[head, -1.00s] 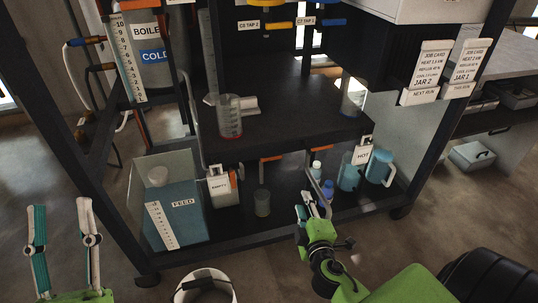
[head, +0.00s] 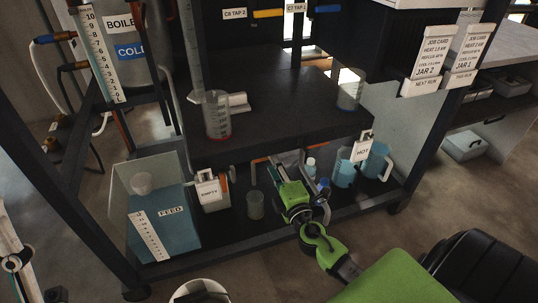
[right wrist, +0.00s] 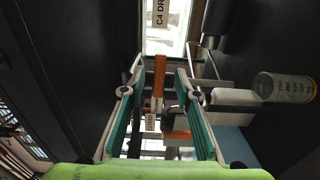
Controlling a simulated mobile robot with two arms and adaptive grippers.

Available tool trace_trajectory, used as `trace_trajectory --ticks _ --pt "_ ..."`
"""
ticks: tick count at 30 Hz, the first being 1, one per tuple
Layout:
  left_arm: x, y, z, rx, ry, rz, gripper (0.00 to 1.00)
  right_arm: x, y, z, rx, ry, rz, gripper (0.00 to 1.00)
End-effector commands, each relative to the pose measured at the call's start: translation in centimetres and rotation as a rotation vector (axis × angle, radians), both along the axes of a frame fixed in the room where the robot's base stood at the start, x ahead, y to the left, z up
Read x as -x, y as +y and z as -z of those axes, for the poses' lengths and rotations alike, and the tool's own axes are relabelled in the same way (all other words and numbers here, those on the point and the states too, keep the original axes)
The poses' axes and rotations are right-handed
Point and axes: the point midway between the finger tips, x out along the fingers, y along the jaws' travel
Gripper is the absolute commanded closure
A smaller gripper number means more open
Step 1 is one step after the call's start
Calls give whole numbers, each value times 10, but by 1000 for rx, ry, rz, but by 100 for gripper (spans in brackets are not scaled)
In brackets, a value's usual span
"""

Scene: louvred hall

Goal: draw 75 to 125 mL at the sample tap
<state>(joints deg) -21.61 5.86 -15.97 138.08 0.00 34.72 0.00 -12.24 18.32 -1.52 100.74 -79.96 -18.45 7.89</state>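My right gripper (head: 283,170) reaches in under the dark shelf (head: 275,105). In the right wrist view its two teal fingers (right wrist: 160,118) are apart, with an upright orange lever (right wrist: 158,80) in the gap between them; I cannot tell if they touch it. A tag on the lever is too small to read. A clear graduated beaker (head: 217,115), reddish at its base, stands on the shelf. A small clear cup (head: 255,206) stands on the lower deck, left of my right gripper. My left gripper (head: 14,262) is cut off at the left edge, its opening hidden.
A FEED tank (head: 170,212) and an EMPTY-tagged container (head: 210,192) stand at lower left. A HOT-tagged jug (head: 345,172) and another blue jug (head: 376,163) stand right of my gripper. Another beaker (head: 350,88) is on the shelf's right. Rack posts frame the space.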

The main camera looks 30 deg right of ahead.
Motion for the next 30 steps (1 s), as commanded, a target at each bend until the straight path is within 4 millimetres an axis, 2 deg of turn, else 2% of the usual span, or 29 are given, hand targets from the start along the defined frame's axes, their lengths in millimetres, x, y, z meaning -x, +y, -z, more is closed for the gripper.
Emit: trace_trajectory --ticks 5,11,21,27,28,30 --pt "-16 -3 7 -25 79 -4 60 -26 -6 -2 0 -2 1 71" --pt "-14 -3 8 -22 71 -4 60 -27 -7 1 -1 0 0 71" --pt "-2 -1 2 -4 11 -1 60 -43 -10 0 -1 0 0 71" --pt "-1 0 1 -3 8 -1 60 -44 -10 0 -1 0 0 71" --pt "-1 0 1 -3 8 -1 60 -44 -10 0 -1 0 0 73" --pt "-1 0 1 -3 8 -1 60 -43 -10 0 -1 0 0 92"
